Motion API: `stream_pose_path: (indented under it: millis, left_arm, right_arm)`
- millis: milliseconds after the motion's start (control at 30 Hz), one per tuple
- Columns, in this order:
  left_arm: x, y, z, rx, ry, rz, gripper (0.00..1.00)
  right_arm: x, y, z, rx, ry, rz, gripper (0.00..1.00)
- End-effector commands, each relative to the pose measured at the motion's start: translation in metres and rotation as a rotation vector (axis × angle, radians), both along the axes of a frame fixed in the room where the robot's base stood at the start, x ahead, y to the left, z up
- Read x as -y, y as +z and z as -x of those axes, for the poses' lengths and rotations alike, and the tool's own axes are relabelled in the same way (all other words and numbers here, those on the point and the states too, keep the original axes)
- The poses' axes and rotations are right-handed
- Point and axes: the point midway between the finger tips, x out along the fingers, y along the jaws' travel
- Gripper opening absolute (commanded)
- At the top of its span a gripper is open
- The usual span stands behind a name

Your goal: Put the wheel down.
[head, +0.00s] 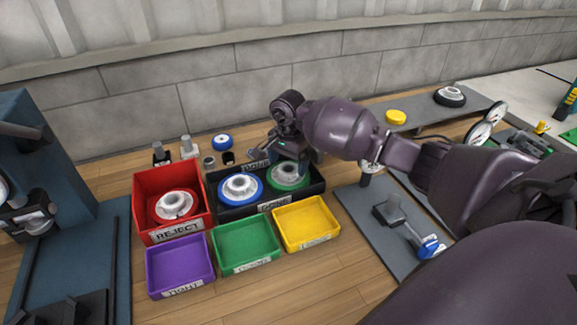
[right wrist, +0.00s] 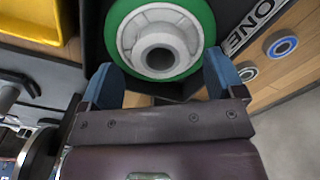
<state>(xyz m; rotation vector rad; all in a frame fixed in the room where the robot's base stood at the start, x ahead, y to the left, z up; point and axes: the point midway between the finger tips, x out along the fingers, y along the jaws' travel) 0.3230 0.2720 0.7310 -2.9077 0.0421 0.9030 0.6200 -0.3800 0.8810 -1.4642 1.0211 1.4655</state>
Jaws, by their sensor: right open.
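The green-rimmed wheel (head: 287,177) with a pale grey hub lies in the right half of the black DONE tray (head: 318,187). In the right wrist view the green wheel (right wrist: 160,40) lies flat in the tray, hub facing the camera. My right gripper (right wrist: 163,78) is open, with one blue fingertip on each side of the wheel's near edge; I cannot tell whether they touch it. In the head view my right arm comes down over the tray and partly hides the wheel's far side. A blue-rimmed wheel (head: 240,187) lies in the tray's left half. My left gripper is not in view.
The red REJECT bin (head: 148,192) holds a red-rimmed wheel (head: 174,205). Purple (head: 180,267), green (head: 246,246) and yellow (head: 306,224) trays in front look empty. Small parts stand behind the bins. A grey board with a blue-ended tool (head: 428,248) lies to the right.

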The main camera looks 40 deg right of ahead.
Motion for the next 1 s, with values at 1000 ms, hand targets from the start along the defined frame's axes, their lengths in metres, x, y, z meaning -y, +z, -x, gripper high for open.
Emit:
stream_pose_path:
  millis: [1000]
  left_arm:
    - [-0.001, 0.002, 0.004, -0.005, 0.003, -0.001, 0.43]
  right_arm:
    - [0.000, 0.101, 0.000, 0.000, 0.000, 0.000, 0.88]
